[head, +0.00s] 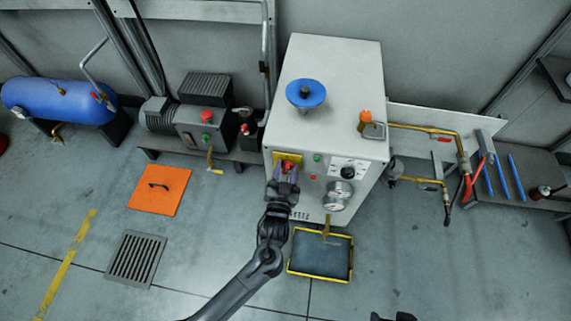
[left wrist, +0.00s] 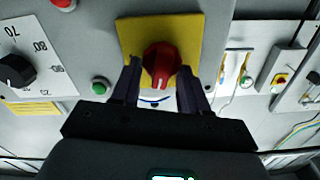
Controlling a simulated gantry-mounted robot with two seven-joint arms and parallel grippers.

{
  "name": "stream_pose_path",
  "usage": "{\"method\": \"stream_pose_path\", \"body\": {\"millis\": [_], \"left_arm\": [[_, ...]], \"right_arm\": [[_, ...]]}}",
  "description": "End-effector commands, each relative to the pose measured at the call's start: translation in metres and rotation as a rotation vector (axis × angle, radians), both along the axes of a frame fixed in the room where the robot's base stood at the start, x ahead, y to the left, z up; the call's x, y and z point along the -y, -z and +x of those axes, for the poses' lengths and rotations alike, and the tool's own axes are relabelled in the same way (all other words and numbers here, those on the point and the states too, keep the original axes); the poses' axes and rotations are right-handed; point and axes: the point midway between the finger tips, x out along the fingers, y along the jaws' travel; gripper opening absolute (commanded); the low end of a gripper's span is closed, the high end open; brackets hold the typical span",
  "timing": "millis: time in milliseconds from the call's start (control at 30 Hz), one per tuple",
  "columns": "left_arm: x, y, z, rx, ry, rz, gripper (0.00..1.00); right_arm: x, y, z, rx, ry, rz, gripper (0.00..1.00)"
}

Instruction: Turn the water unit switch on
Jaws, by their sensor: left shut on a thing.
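The water unit is a white cabinet (head: 330,75) in the middle of the head view. On its front is a yellow plate with a red rotary switch (head: 287,167). The red switch (left wrist: 160,64) and yellow plate (left wrist: 189,35) show large in the left wrist view. My left gripper (head: 285,175) is at the switch, with its two fingers (left wrist: 160,72) on either side of the red knob, shut on it. The fingers partly hide the knob in the head view. A dark part at the bottom edge (head: 395,317) may be my right gripper; its fingers are not clear.
Beside the switch are a green button (left wrist: 99,87) and a dial knob (left wrist: 17,70). Gauges (head: 338,194) sit on the cabinet front, above a yellow-rimmed tray (head: 320,278). A motor unit (head: 195,118) stands left.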

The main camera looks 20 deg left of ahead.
Motion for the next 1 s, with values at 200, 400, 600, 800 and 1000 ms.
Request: {"method": "stream_pose_path", "body": {"millis": [200, 400, 600, 800, 1000], "left_arm": [[0.002, -0.006, 0.001, -0.047, 0.001, 0.203, 0.14], [0.003, -0.004, 0.001, -0.085, 0.001, 0.389, 0.14], [0.005, -0.001, 0.002, -0.126, 0.001, 0.575, 0.14], [0.006, 0.001, 0.002, -0.164, 0.0, 0.76, 0.14], [0.007, 0.004, 0.002, -0.205, 0.0, 0.942, 0.14]], "right_arm": [[0.001, -0.04, 0.0, 0.0, -0.001, -0.002, 0.73], [0.0, -0.062, 0.0, 0.0, -0.001, -0.001, 0.73], [0.0, -0.079, 0.0, 0.001, 0.002, 0.002, 0.73], [-0.001, -0.093, 0.0, 0.0, 0.004, 0.006, 0.73], [-0.002, -0.103, 0.0, 0.0, 0.005, 0.008, 0.73]]}}
